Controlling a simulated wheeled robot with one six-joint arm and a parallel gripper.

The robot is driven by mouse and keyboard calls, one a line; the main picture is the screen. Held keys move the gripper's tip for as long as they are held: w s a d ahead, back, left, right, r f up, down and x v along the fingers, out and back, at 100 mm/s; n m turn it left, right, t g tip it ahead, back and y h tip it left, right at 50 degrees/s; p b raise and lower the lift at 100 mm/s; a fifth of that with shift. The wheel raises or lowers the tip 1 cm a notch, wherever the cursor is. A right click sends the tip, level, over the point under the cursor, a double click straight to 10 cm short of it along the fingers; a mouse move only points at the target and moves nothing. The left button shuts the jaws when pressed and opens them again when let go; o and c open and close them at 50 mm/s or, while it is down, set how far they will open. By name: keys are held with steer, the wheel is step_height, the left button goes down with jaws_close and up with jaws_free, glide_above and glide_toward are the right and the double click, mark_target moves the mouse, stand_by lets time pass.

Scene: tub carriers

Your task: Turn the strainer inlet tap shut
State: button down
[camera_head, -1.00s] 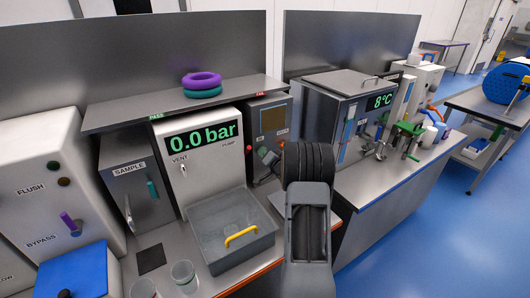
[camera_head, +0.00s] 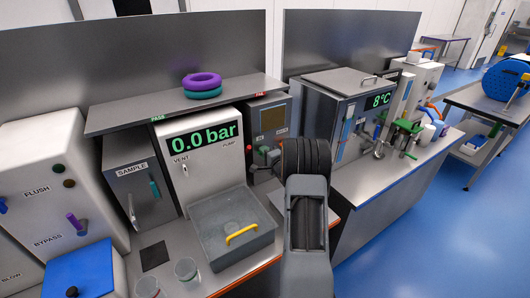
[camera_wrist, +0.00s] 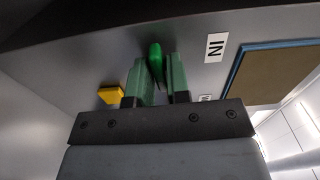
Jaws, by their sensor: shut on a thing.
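The strainer inlet tap has a green handle (camera_wrist: 154,58), beside a label "IN" (camera_wrist: 214,48) on a grey panel in the wrist view. My gripper (camera_wrist: 160,80) has green fingers, one on each side of this handle, and is shut on it. The fingers hide part of the handle, and I cannot tell how far it is turned. In the head view the grey strainer cabinet (camera_head: 268,112) stands right of the pressure unit.
A yellow part (camera_wrist: 110,96) sits on the panel left of my fingers. A brown window with a blue frame (camera_wrist: 275,75) is at the right. In the head view, a grey tub (camera_head: 215,238) with a yellow handle and two clear cups (camera_head: 186,270) stand on the bench.

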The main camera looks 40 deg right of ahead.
stand_by(0.4)
steer(key=c, duration=1.1)
jaws_free()
steer(key=shift+c, duration=0.2)
steer(key=shift+s, duration=0.15)
steer(key=s+b, duration=0.2)
steer(key=s, duration=1.1)
steer(key=shift+s+a, duration=0.3)
steer(key=shift+a, duration=0.1)
